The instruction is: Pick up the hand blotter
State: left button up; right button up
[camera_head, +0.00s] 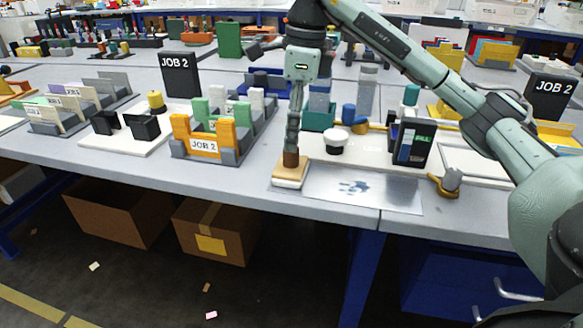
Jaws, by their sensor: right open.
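The hand blotter (290,175), a flat tan block with a dark brown grip on top, stands near the front edge of the table, at the left end of a shiny metal plate (345,190). My right gripper (292,146) points straight down over the blotter, with its fingertips at the brown grip. It is open. The fingers line up in this view, so the gap between them is hidden, and I cannot tell whether they touch the grip. My left gripper is not in view.
A black holder (412,142) and a brass piece with a grey knob (449,182) stand to the right. A white-lidded jar (335,139) is just behind the plate. An orange JOB 2 rack (204,140) stands to the left. Cardboard boxes (215,230) lie below.

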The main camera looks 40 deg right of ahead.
aim_at(291, 162)
jog(key=f, duration=0.4)
jog(key=shift+a+f, duration=0.2)
jog(key=shift+c, duration=0.2)
grip_shut()
